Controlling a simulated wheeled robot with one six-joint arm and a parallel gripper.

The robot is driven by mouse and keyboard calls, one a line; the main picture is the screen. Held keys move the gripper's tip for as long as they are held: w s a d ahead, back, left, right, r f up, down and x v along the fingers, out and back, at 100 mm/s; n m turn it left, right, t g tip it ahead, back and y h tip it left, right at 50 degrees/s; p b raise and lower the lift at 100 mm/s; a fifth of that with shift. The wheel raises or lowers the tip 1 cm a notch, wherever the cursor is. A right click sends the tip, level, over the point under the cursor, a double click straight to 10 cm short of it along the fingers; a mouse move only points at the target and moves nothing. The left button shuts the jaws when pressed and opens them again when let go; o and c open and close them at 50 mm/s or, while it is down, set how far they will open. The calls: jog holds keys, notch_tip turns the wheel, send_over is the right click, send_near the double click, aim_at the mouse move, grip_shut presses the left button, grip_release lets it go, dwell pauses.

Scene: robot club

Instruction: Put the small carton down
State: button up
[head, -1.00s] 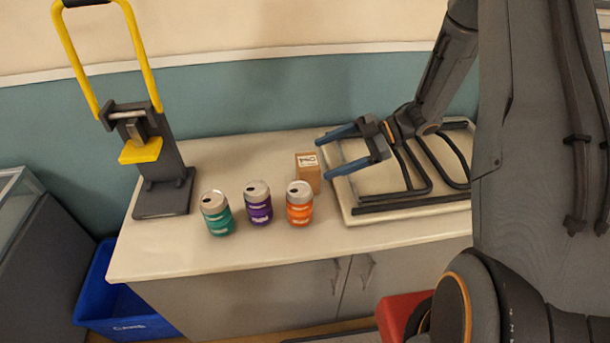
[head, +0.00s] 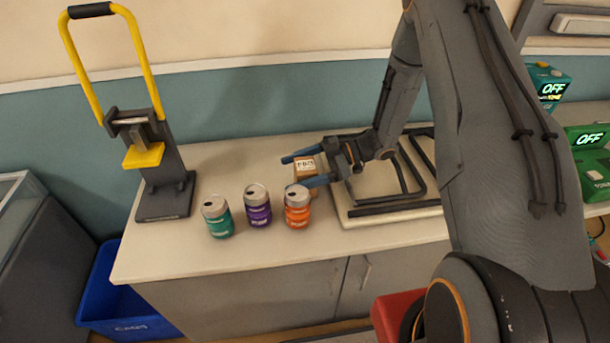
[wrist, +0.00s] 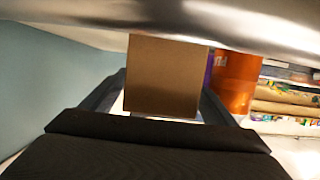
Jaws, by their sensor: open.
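The small carton (head: 306,164) is a brown box with a white printed label on top. It stands upright on the counter (head: 200,262), behind the orange can. My gripper (head: 295,172) is open, with one blue finger on the far side of the carton and one on the near side. In the wrist view the carton (wrist: 163,75) shows between the two fingers, its plain brown face towards the camera. I cannot tell whether either finger touches it. The near finger partly hides it in the head view.
An orange can (head: 297,210) stands close to the near finger. A purple can (head: 257,207) and a teal can (head: 217,217) stand to its left. A yellow-handled press (head: 163,185) is at the far left. A tray with dark rails (head: 390,217) lies under my arm.

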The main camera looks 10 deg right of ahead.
jog(key=shift+a+f, duration=0.1)
jog(key=shift+a, duration=0.25)
jog(key=c, duration=1.3)
jog(key=shift+c, duration=0.2)
